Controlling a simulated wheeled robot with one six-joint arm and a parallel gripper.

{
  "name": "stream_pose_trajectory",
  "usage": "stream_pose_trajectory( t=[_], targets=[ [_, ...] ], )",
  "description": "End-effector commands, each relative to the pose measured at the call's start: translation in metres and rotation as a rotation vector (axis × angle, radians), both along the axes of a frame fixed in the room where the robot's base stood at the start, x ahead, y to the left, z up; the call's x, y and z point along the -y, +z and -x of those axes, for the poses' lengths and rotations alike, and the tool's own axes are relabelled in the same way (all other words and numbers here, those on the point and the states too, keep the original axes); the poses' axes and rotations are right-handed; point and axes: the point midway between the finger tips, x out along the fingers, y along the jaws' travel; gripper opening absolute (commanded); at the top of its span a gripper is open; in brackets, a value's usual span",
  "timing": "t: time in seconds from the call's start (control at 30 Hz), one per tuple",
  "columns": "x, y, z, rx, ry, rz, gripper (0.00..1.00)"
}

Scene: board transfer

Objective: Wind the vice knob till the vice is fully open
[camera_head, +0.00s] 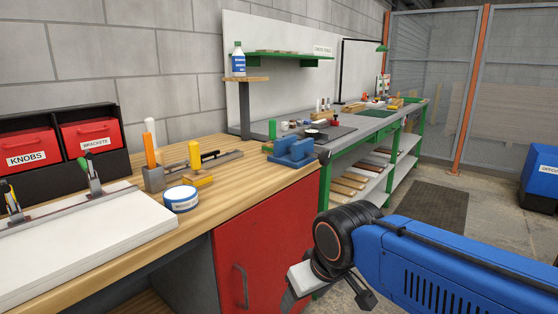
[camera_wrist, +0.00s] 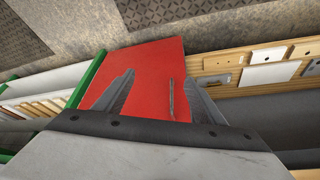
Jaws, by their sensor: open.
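The blue vice (camera_head: 292,151) sits at the front right corner of the wooden bench (camera_head: 228,190) in the head view.
The red cabinet (camera_head: 262,238) with its handle is under the bench. A green-framed bench (camera_head: 326,185) adjoins at the right. The floor mat (camera_head: 428,212) area is clear.

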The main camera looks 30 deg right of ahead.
Motion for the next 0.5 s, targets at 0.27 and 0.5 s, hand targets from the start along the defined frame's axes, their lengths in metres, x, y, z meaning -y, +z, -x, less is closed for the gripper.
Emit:
stream_pose_trajectory(
  t=[0.27, 0.5],
  targets=[
    [-0.002, 0.0, -0.015, -0.111, -0.254, -0.199, 0.64],
    [-0.002, 0.01, -0.045, -0.235, -0.584, -0.481, 0.64]
  ],
)
